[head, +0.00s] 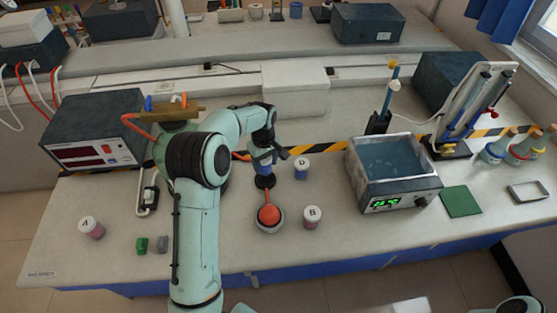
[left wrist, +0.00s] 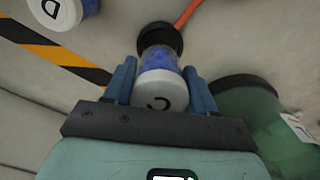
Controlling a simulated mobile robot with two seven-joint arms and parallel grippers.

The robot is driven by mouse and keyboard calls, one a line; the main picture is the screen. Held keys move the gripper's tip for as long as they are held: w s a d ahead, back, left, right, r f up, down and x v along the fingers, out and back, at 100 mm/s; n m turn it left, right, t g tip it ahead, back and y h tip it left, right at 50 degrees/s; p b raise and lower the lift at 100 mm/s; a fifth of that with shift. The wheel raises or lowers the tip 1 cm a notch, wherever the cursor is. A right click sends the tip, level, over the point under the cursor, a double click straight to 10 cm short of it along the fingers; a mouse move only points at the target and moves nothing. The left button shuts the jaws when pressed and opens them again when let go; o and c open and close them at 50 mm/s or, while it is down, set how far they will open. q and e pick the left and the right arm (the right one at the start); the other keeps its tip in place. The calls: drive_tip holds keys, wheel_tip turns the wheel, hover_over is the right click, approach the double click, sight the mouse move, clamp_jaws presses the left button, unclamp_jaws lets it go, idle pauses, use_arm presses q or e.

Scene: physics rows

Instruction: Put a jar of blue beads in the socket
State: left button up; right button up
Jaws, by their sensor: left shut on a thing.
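My left gripper (head: 264,158) is shut on a jar of blue beads (head: 266,168). In the left wrist view this jar (left wrist: 160,75) has a white lid marked C, between the blue fingers. A round black ring-shaped part (head: 264,181), which looks like the socket, lies just below the jar. In the left wrist view this ring (left wrist: 160,37) overlaps the jar's far end; I cannot tell whether they touch. Another jar with blue beads, marked D (head: 301,169), stands to the right on the bench.
Jar B (head: 312,217) and a round orange-topped device (head: 269,219) stand in front of the held jar. Jar A (head: 91,228) and small green and grey blocks (head: 152,244) are at left. A water bath (head: 395,180) stands at right. Bench around jar D is fairly clear.

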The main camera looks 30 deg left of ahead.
use_arm(q)
drive_tip(key=shift+a+f, duration=0.2)
drive_tip(key=shift+f+b, duration=0.75)
drive_tip(key=shift+f, duration=1.75)
use_arm(e)
drive_tip(key=s+f, duration=0.2)
drive_tip(key=shift+s+f, duration=0.25)
drive_tip(key=shift+f, duration=0.05)
drive_tip(key=shift+w+r, duration=0.1)
use_arm(q)
drive_tip(key=shift+f, duration=0.45)
use_arm(e)
drive_tip(key=shift+f, duration=0.2)
use_arm(q)
drive_tip(key=o, duration=1.2)
